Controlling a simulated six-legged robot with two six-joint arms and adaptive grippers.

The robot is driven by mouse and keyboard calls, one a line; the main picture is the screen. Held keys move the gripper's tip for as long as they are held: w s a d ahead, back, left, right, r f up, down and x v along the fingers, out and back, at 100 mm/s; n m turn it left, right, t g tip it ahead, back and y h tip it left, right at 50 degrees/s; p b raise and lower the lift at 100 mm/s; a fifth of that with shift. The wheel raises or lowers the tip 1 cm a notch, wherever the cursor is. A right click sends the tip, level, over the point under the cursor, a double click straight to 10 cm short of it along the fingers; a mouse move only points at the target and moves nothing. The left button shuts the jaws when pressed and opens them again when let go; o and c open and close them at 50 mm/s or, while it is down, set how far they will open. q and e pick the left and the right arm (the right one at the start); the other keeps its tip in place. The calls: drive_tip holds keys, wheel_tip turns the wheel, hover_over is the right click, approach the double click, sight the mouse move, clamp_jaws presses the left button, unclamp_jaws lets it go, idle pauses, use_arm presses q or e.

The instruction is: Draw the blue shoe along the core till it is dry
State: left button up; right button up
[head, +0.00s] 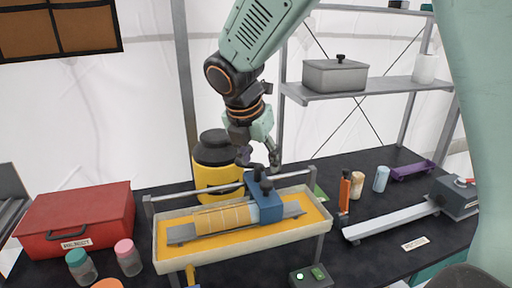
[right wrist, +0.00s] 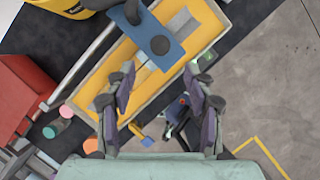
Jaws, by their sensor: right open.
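The blue shoe (head: 265,208) has dark knobs on top and sits over the right part of the core (head: 222,218), a tan banded length lying on a grey rail in a yellow-floored tray (head: 165,262). The shoe also shows in the right wrist view (right wrist: 172,52), ahead of the fingertips. My right gripper (head: 260,165) points down just above the shoe's knobs. It is open and empty, its fingers apart in the right wrist view (right wrist: 161,72). Whether a fingertip touches a knob I cannot tell. My left gripper is in neither view.
A yellow and black canister (head: 215,177) stands close behind the tray. A red box (head: 75,218) and lidded jars (head: 128,258) are at left. An orange tube (head: 344,191), a white-blue cylinder (head: 381,179) and a pale bar (head: 390,220) are at right. A green-lit switch box (head: 311,277) is in front.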

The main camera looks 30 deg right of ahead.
drive_tip(key=v, duration=0.3)
drive_tip(key=shift+w+r, duration=0.1)
drive_tip(key=shift+r, duration=0.1)
drive_tip(key=shift+a, duration=0.1)
idle(0.4)
idle(0.3)
